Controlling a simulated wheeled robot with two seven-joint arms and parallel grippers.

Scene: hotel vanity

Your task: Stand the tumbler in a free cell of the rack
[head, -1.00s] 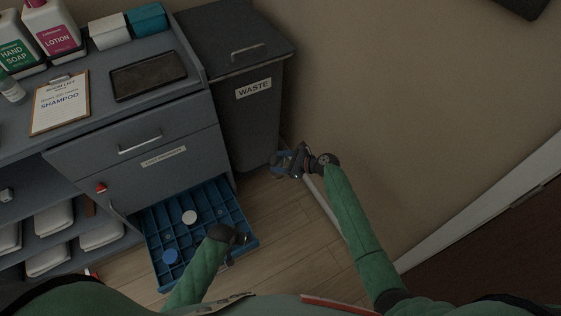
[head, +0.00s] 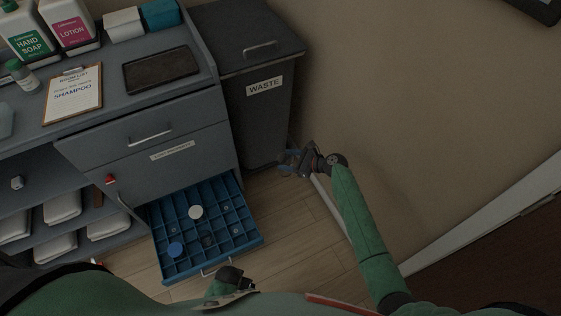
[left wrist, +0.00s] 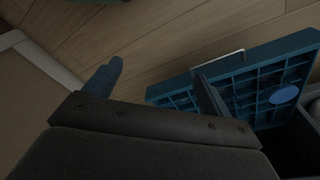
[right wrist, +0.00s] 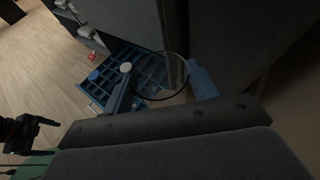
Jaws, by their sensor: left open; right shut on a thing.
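The clear tumbler shows in the right wrist view as a round rim (right wrist: 160,98) between the fingers. My right gripper (head: 284,160) is shut on it, to the right of the rack and near the waste bin's foot. It also shows in the right wrist view (right wrist: 160,85). The rack is a blue gridded tray (head: 212,262) in the pulled-out drawer. A white round item (head: 195,212) and a blue round item (head: 175,249) stand in cells, with several small dark things in others. My left gripper (head: 251,285) is open and empty before the drawer; its fingers show in the left wrist view (left wrist: 158,85).
The grey waste bin (head: 262,120) stands right of the cabinet, close to my right gripper. The counter holds a clipboard (head: 73,94), a dark tray (head: 162,70) and bottles. A drawer handle (head: 216,267) juts out in front. Bare floor lies right of the rack.

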